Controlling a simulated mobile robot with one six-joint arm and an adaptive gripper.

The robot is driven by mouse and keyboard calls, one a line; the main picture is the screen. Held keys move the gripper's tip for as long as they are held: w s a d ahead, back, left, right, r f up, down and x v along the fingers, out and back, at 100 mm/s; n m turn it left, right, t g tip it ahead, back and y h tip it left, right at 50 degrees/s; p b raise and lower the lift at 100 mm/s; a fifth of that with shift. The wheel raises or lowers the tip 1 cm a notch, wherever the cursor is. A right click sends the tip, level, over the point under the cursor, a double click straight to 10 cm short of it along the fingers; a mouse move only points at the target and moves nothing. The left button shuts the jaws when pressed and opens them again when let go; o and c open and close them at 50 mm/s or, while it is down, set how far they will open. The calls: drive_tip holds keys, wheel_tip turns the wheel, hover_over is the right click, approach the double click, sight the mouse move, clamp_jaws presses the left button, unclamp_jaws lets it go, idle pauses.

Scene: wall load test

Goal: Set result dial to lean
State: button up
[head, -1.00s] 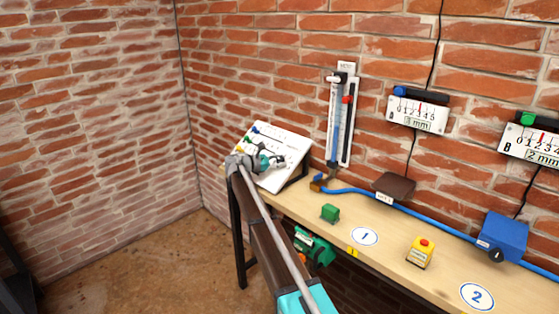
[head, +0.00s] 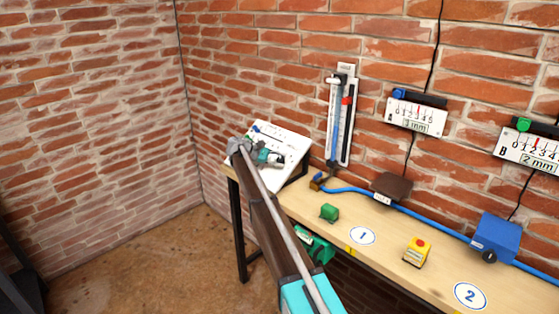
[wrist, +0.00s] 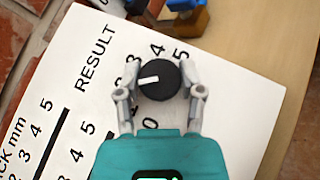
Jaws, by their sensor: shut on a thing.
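The result dial (wrist: 158,80) is a round black knob with a white pointer mark, on a white panel printed RESULT (wrist: 240,125). In the wrist view its mark points left. I cannot read any "lean" label. My gripper (wrist: 161,95) has one finger on each side of the knob and is shut on it. In the head view my gripper (head: 268,157) is at the sloping panel, hiding the dial.
The panel stands at the left end of a wooden bench (head: 385,235). A vertical gauge (head: 340,115) is on the brick wall behind.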

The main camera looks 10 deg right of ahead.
drive_tip(key=shift+s+f, duration=0.1)
drive_tip(key=shift+s, duration=0.1)
drive_tip(key=o, duration=1.2)
drive_tip(key=shift+c, duration=0.2)
drive_tip(key=shift+w, duration=0.1)
